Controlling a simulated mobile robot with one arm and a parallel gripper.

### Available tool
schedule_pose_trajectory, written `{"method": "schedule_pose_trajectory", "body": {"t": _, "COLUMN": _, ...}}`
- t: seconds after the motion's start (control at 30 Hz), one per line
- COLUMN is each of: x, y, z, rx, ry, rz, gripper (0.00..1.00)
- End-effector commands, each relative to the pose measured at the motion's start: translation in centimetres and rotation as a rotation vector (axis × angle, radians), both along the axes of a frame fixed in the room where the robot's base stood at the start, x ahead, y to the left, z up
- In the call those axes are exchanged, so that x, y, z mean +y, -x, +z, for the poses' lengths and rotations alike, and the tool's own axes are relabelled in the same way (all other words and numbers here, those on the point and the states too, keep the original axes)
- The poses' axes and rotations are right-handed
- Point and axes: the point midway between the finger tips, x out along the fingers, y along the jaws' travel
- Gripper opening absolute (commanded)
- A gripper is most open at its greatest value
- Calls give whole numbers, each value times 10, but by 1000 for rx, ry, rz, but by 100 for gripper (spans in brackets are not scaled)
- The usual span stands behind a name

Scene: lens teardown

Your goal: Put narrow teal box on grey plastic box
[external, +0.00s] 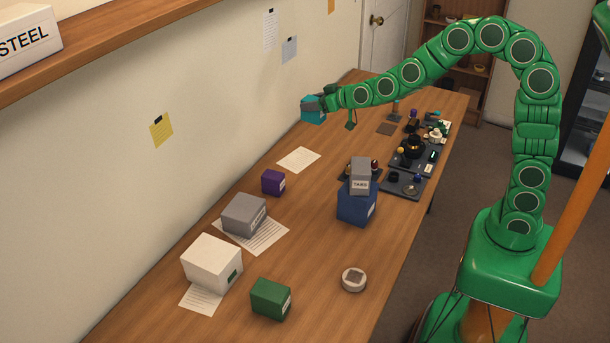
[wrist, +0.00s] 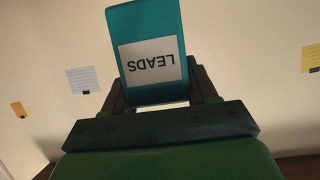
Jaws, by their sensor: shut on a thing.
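The teal box (external: 312,117) is held at the far left of the bench, in front of the wall. In the wrist view the teal box (wrist: 145,22) has a white label reading LEADS, upside down. My gripper (external: 318,103) is shut on it, with a dark finger on each side in the wrist view. Two grey boxes are in view. One grey box (external: 244,217) sits on a printed sheet, its label too small to read. A smaller grey box (external: 360,170), labelled TABS, stands on a dark blue box (external: 355,206). I cannot tell which is plastic.
A purple box (external: 273,183), white box (external: 211,265), green box (external: 271,300) and round tin (external: 353,280) stand on the wooden bench (external: 310,225). Dark trays (external: 405,185) with small parts lie at the right. A shelf (external: 90,30) overhangs the left.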

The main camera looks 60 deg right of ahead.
Motion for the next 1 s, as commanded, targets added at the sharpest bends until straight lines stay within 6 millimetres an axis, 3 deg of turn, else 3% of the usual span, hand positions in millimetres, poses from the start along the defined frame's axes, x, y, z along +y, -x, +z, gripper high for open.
{"method": "schedule_pose_trajectory", "body": {"t": 0.37, "x": 82, "y": -1, "z": -1, "rx": 4, "ry": 5, "rz": 22, "gripper": 24}}
{"method": "schedule_pose_trajectory", "body": {"t": 0.73, "x": 173, "y": 12, "z": 0, "rx": 0, "ry": 5, "rz": 43, "gripper": 24}}
{"method": "schedule_pose_trajectory", "body": {"t": 1.0, "x": 215, "y": 24, "z": 1, "rx": -3, "ry": 2, "rz": 53, "gripper": 24}}
